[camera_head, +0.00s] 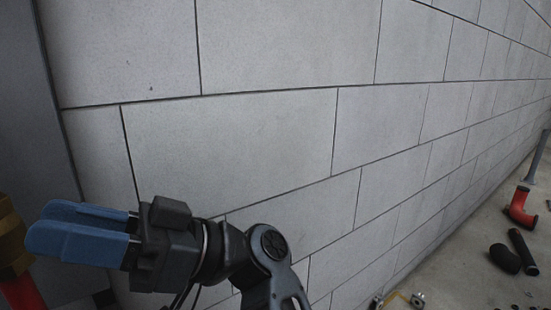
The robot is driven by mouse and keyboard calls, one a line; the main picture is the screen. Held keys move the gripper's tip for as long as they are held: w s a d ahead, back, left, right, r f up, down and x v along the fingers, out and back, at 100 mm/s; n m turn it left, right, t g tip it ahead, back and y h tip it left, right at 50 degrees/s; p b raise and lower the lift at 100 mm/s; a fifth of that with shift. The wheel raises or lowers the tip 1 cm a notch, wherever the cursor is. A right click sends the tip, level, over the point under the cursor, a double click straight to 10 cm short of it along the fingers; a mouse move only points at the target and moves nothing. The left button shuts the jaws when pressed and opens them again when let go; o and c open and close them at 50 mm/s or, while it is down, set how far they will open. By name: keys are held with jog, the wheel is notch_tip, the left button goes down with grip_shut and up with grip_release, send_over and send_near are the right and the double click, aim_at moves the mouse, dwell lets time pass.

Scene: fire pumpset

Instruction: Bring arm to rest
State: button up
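My gripper (62,232) is at the lower left of the head view, with its two blue fingers pointing left. A narrow gap shows between the fingers, but the near finger covers part of the far one. I see nothing between them. From this angle I cannot tell how far they stand apart. My dark grey arm bends down from the gripper to the bottom edge of the picture. The arm is raised in front of the block wall.
A grey block wall (230,140) fills most of the view. A brass-coloured fitting on a red pipe (22,292) stands at the far left, close to the fingertips. A red pipe elbow (521,207) and black pipe pieces (504,258) lie on the floor at right.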

jog(key=w+d+f+m+t+h, duration=0.1)
jog(key=d+f+m+t, duration=0.4)
jog(key=f, duration=0.4)
jog(key=w+d+f+m+t+h, duration=0.1)
jog(key=d+f+m+t, duration=0.1)
jog(key=f+m+t, duration=0.5)
jog(key=d+f+m+t+h, duration=0.1)
jog(key=d+f+m+t, duration=0.3)
jog(key=f+t, duration=0.45)
jog(key=s+d+f+m+t+h, duration=0.2)
jog(key=s+d+f+m+h, duration=0.15)
jog(key=d+f, duration=0.35)
jog(key=s+d+f+m+t+h, duration=0.25)
jog(key=d+f+h, duration=0.25)
jog(key=d, duration=0.4)
jog(key=s+d+r+m+t+h, duration=0.1)
jog(key=s+d+r+m+h, duration=0.15)
jog(key=s+d+h, duration=0.7)
jog(key=s+d+r+n+t+y, duration=0.1)
jog(key=s+d+r, duration=0.2)
jog(key=s+r, duration=0.25)
jog(key=s+d+r+t, duration=0.1)
jog(key=s+d+r, duration=0.25)
jog(key=s, duration=0.25)
notch_tip(320, 180, up, 17)
jog(key=p, duration=1.6)
jog(key=shift+a+p, duration=0.35)
